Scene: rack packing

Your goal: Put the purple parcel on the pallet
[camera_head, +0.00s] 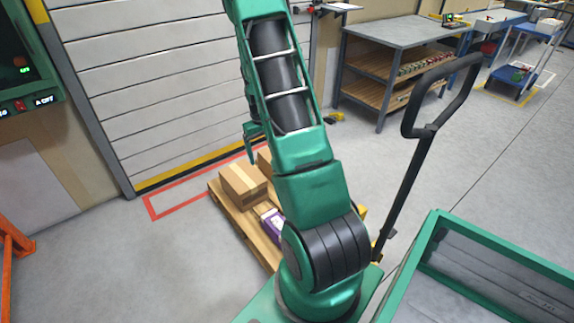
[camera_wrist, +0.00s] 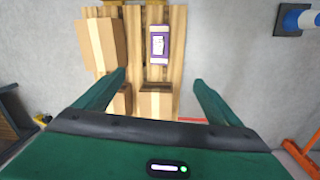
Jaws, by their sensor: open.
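The purple parcel (camera_wrist: 159,45) lies flat on the wooden pallet (camera_wrist: 177,20) in the wrist view, with a white label on its top. In the head view the purple parcel (camera_head: 272,222) shows on the pallet (camera_head: 228,208), partly hidden behind my arm. My gripper (camera_wrist: 160,78) is open in the wrist view. Its fingers are spread wide and empty, apart from the parcel, which appears beyond the fingertips. In the head view my gripper (camera_head: 250,145) is mostly hidden behind my arm, above the pallet's far end.
Several cardboard boxes share the pallet, one (camera_head: 243,184) near its left edge. A pallet jack handle (camera_head: 415,150) stands to the right. A green-rimmed bin (camera_head: 436,225) is at front right. A shuttered door (camera_head: 150,90) is behind.

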